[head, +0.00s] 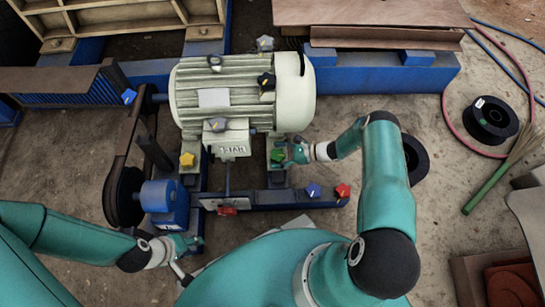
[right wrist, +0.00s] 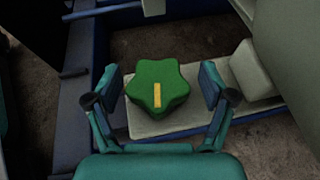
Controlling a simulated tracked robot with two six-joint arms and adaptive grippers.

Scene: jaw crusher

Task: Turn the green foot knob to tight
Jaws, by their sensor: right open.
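The green foot knob (head: 277,155) is a star-shaped knob at the right foot of the pale motor (head: 240,95) in the head view. In the right wrist view the green knob (right wrist: 158,86) shows from above, with a yellow bar mark running roughly up and down. My right gripper (head: 288,153) is beside the knob in the head view. In the right wrist view the open fingers of my right gripper (right wrist: 162,88) stand on either side of the knob, with gaps on both sides. My left gripper (head: 190,243) is low at the left, away from the knob; its fingers are too small to judge.
A yellow knob (head: 187,160), a blue knob (head: 313,190) and a red knob (head: 342,190) sit nearby. The blue frame (head: 270,198) runs in front of the motor. A black reel (head: 490,118) and a green-handled broom (head: 488,185) lie on the floor at right.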

